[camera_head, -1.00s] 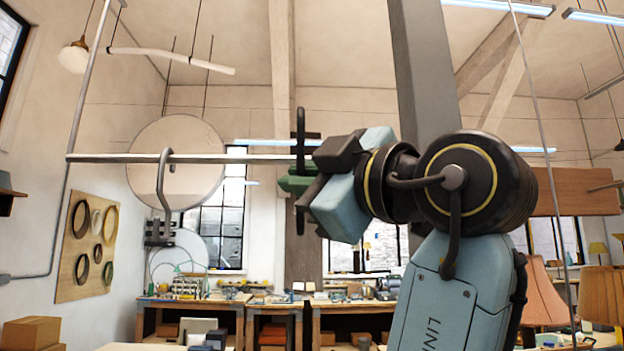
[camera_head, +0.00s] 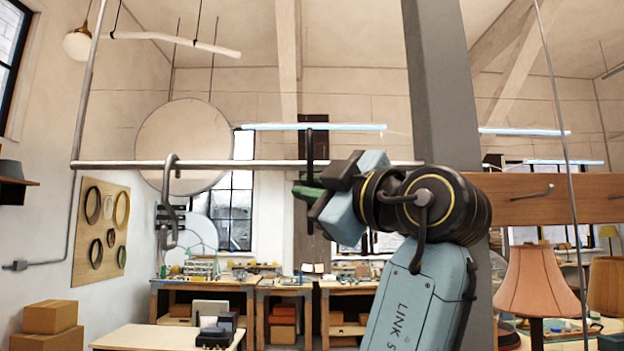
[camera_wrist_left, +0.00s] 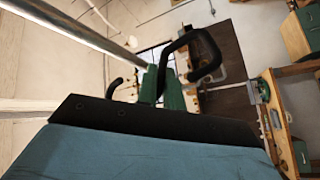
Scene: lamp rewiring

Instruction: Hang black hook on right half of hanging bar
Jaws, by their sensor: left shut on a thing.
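The hanging bar (camera_head: 250,164) is a pale grey horizontal rod. Its right part is hidden behind my arm; the bar also shows at upper left in the left wrist view (camera_wrist_left: 70,28). The black hook (camera_head: 310,146) is upright, its upper part rising above the bar's line; I cannot tell whether it touches the bar. My left gripper (camera_head: 306,191), with green fingers, is shut on the hook just below the bar's line. In the left wrist view the hook's bent end (camera_wrist_left: 205,48) curves beyond the fingers (camera_wrist_left: 165,90). My right gripper is not in view.
A grey hook (camera_head: 167,200) hangs on the bar's left part. A thin upright rod (camera_head: 85,90) stands at the bar's left end. A wooden beam (camera_head: 535,197) and a pink lampshade (camera_head: 536,280) are at right. Workbenches (camera_head: 205,285) stand behind.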

